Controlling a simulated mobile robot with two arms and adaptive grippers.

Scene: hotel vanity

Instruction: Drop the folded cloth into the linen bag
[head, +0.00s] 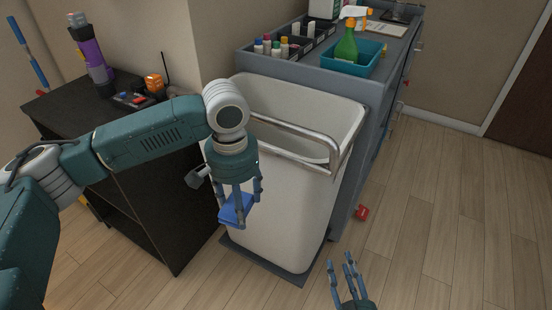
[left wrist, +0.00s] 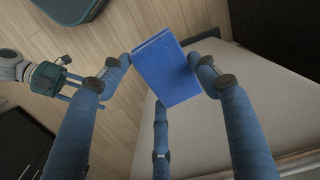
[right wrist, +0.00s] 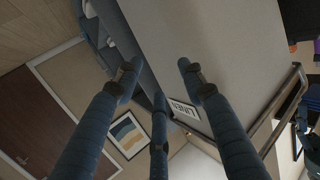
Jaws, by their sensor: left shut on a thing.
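The folded cloth (head: 229,214) is a small blue slab between the fingers of my left gripper (head: 238,202), which is shut on it. The cloth also shows in the left wrist view (left wrist: 166,68). The linen bag (head: 283,205) is a tall whitish bag with a wide open top. In the head view the cloth appears in front of the bag's near side, lower than its opening. The bag's LINEN label (right wrist: 184,110) shows in the right wrist view. My right gripper (head: 350,272) is open and empty, low at the right of the bag.
A metal rail (head: 300,131) crosses the bag's top. Behind is a grey cart (head: 372,92) with a teal caddy (head: 352,62) holding a green spray bottle (head: 346,46). A black shelf unit (head: 150,215) stands at left.

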